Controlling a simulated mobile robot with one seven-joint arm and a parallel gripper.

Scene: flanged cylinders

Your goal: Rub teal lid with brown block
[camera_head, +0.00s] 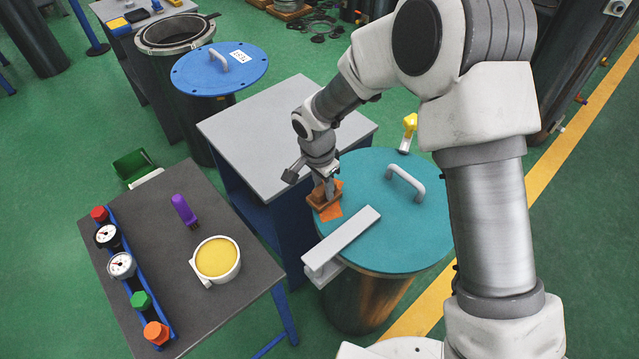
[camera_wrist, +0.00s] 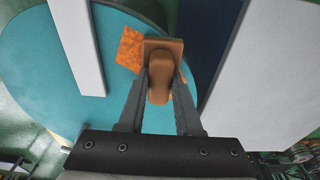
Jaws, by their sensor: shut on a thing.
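The teal lid (camera_head: 400,235) lies flat on top of a dark drum, with a pale handle (camera_head: 406,183) on its upper right part. The brown block (camera_head: 318,200) is at the lid's left edge, over an orange patch (camera_head: 331,213). My gripper (camera_head: 327,186) is shut on the block from above. In the wrist view the block (camera_wrist: 165,60) sits between the two fingers, and the orange patch (camera_wrist: 129,48) shows beside it on the teal lid (camera_wrist: 30,70). I cannot tell whether the block touches the lid.
A light grey beam (camera_head: 342,242) lies across the lid's front left edge. A grey-topped table (camera_head: 260,130) stands left of the lid. A yellow-handled item (camera_head: 409,125) is at the lid's far edge. A dark table (camera_head: 160,240) holds gauges, a purple tool and a white cup.

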